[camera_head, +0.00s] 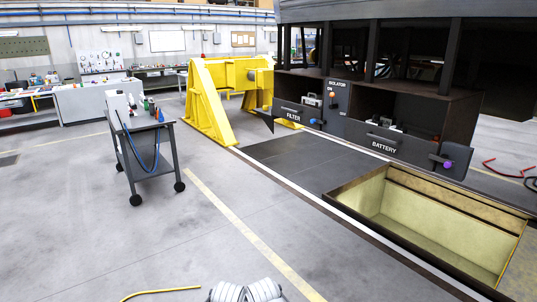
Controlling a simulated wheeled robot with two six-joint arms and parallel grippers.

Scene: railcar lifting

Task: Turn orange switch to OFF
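The orange switch (332,95) is a small knob on the dark isolator panel (341,108) under the railcar, right of centre. The panel reads ISOLATOR, with ON just above the knob. The knob is too small to tell which way it points. A blue knob (316,121) sits lower left, by the drawer marked FILTER (293,112).
An open pit (430,220) with pale walls lies at the right, before the BATTERY drawer (385,142). A grey trolley (150,150) stands at the left. A yellow lifting stand (207,105) is left of the railcar. The grey floor between is clear.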

